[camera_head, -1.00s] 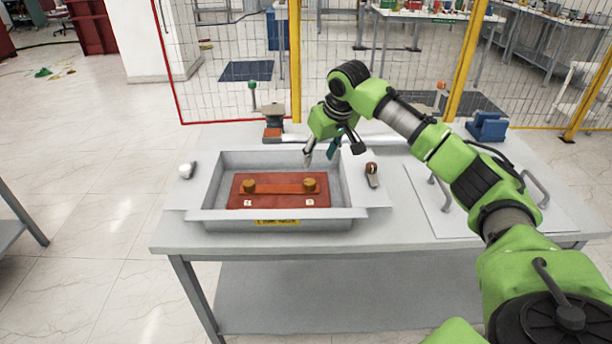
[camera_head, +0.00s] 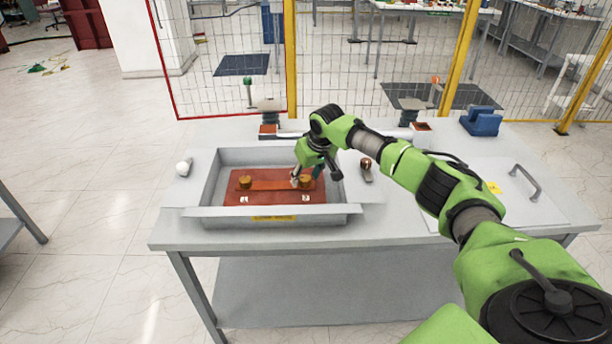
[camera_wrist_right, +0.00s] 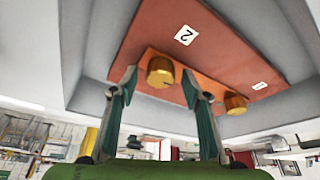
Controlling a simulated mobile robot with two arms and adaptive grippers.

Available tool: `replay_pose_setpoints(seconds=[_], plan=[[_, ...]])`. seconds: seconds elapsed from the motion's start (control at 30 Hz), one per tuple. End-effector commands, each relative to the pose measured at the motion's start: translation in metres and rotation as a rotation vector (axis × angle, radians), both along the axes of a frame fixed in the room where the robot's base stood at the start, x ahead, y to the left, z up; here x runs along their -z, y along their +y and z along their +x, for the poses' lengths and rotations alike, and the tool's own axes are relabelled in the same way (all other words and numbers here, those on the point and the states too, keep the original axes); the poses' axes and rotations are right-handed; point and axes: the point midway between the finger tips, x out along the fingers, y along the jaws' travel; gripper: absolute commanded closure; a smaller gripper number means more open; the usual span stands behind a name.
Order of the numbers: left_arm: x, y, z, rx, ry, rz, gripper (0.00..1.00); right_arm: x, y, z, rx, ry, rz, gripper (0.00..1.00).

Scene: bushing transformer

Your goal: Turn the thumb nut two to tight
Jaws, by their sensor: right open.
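Thumb nut two (camera_head: 305,182) is a brass-coloured round knob at the right end of a copper-orange bar on the red plate (camera_head: 262,200), near the label "2". In the right wrist view thumb nut two (camera_wrist_right: 160,71) shows between my fingertips. Thumb nut one (camera_head: 245,182) is a like knob at the bar's left end; it also shows in the right wrist view (camera_wrist_right: 235,103). My right gripper (camera_head: 306,176) is open, its fingers on either side of nut two (camera_wrist_right: 157,80). Gaps appear beside the nut; contact cannot be told. My left gripper is not in view.
The plate lies inside a grey metal tray (camera_head: 215,212) with raised walls on the table (camera_head: 400,228). A white-knobbed part (camera_head: 184,169) lies left of the tray, a brown-knobbed part (camera_head: 366,168) right of it. A blue block (camera_head: 482,121) stands at the back right.

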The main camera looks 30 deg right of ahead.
Motion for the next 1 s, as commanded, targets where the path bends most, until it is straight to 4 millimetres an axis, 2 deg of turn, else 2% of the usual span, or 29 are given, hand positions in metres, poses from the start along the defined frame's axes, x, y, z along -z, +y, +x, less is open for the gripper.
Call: replay_pose_setpoints(seconds=[0.07, 0.2, 0.23, 0.57, 0.77, 1.0], plan=[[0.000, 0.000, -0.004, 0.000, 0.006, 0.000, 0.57, 0.000, 0.000, 0.000, 0.000, 0.000, 0.000, 0.57], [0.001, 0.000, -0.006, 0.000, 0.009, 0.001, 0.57, 0.000, 0.000, 0.000, 0.000, 0.001, 0.000, 0.91], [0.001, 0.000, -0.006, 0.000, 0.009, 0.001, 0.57, 0.000, 0.000, 0.000, 0.000, 0.001, 0.000, 0.95], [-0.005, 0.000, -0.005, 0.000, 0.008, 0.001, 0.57, -0.001, 0.001, -0.001, 0.024, 0.002, 0.000, 0.95], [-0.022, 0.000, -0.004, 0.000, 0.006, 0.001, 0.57, -0.003, 0.002, -0.001, 0.111, 0.004, 0.001, 0.95], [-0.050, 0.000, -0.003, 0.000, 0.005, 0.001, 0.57, -0.005, 0.005, 0.000, 0.306, 0.005, 0.003, 0.95]])
